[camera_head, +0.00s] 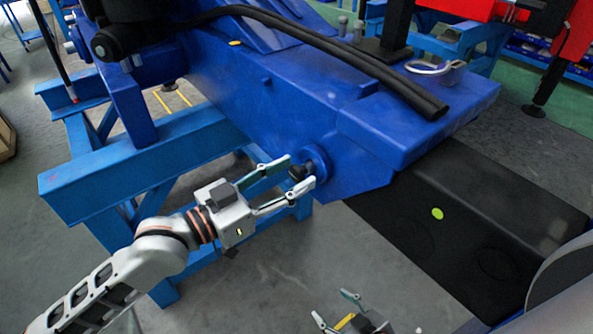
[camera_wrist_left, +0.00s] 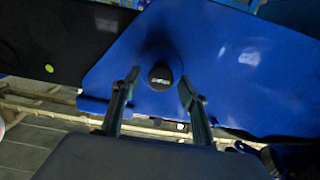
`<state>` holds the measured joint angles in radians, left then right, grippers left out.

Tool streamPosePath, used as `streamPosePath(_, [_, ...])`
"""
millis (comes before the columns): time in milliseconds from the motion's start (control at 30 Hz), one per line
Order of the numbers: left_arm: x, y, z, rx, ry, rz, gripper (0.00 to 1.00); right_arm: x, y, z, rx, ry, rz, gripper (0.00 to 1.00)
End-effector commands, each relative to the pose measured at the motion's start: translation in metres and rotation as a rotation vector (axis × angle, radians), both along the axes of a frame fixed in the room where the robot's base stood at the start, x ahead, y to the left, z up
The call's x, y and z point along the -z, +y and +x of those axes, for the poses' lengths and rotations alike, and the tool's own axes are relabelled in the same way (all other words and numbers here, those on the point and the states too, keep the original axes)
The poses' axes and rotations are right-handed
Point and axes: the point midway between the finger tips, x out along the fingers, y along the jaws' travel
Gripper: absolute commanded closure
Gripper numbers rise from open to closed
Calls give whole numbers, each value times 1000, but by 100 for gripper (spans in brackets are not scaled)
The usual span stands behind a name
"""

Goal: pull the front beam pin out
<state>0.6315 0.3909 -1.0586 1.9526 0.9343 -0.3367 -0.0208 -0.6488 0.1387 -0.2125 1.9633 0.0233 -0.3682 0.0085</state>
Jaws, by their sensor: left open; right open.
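The front beam pin shows as a round black knob (camera_head: 298,172) on the side of the blue crane beam (camera_head: 370,130), set in a round blue boss. My left gripper (camera_head: 300,172) is open, with its two fingers on either side of the knob. In the left wrist view the knob (camera_wrist_left: 160,77) sits between the open fingertips (camera_wrist_left: 159,82), with a visible gap on each side. My right gripper (camera_head: 335,308) is low in the head view, open and empty, away from the beam.
A blue stand (camera_head: 150,165) carries the beam on the left. A black hose (camera_head: 330,55) lies over the beam top. A black box-shaped part (camera_head: 480,210) with a green dot extends at the right. Grey floor (camera_head: 290,260) is clear below the beam.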

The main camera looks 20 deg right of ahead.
Motion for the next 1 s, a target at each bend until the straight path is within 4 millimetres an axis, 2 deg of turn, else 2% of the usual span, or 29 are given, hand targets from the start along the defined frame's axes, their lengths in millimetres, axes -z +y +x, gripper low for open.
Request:
streamPosePath(200, [0, -14, 5, -1, -1, 1, 57, 1, 0, 0, 1, 1, 0, 42])
streamPosePath(467, [0, -15, 6, -1, -2, 2, 57, 1, 0, 0, 0, 1, 0, 42])
streamPosePath(533, [0, -15, 6, -1, -1, 1, 70, 1, 0, 0, 0, 1, 0, 42])
streamPosePath(633, [0, -15, 6, -1, -1, 1, 96, 0, 0, 0, 1, 1, -1, 42])
streamPosePath(667, [0, -15, 6, -1, -1, 1, 100, 0, 0, 0, 1, 0, -1, 42])
streamPosePath(833, [0, -12, 5, -2, -1, 3, 100, -2, 0, 1, 1, -2, 0, 42])
streamPosePath(1000, [1, 10, -1, -4, -4, 5, 100, -7, -1, 3, 0, -7, -1, 42])
